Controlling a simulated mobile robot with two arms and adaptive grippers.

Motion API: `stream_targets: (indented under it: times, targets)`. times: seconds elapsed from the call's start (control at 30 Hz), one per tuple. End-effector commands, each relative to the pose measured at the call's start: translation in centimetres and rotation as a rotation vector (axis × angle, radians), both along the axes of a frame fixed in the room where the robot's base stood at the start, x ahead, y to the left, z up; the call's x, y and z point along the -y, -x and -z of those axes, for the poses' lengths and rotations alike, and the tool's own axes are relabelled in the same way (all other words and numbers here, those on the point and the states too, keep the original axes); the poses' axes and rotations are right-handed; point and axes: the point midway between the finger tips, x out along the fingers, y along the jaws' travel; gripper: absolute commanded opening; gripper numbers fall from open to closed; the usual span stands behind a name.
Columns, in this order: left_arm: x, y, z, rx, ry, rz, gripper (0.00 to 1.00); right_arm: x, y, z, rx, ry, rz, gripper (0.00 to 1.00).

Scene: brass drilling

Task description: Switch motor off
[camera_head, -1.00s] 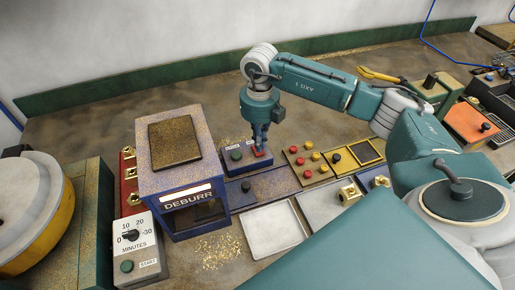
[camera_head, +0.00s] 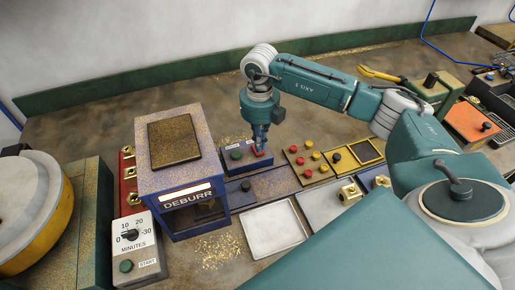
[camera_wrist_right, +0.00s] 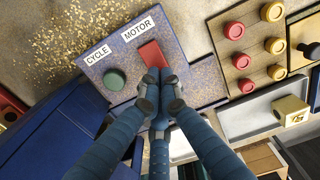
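The red MOTOR switch (camera_wrist_right: 152,55) sits on a blue control box, right of a dark green round CYCLE button (camera_wrist_right: 114,79), each under a white label. In the head view the box (camera_head: 238,165) stands just behind and right of the DEBURR machine (camera_head: 186,185). My right gripper (camera_wrist_right: 160,76) points down with its fingertips together and nothing between them. The tips are at the near edge of the red switch and cover part of it. I cannot tell whether they touch or press it. In the head view the switch (camera_head: 262,153) is partly hidden by the fingers. My left gripper is out of view.
Right of the box is a panel with red and yellow buttons (camera_head: 309,173). An empty metal tray (camera_head: 272,230) lies in front, with a brass part (camera_head: 349,193) to its right. A timer box (camera_head: 138,248) stands front left. Brass chips are scattered around.

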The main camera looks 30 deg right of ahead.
Motion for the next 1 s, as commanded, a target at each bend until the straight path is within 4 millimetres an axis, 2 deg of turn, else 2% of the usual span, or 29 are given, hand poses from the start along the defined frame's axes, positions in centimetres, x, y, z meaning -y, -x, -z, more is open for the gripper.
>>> stream_targets:
  times: [1.0]
  targets:
    - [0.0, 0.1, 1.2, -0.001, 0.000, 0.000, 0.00, 0.0, 0.0, 1.6, 0.000, 0.000, 0.000, 0.00]
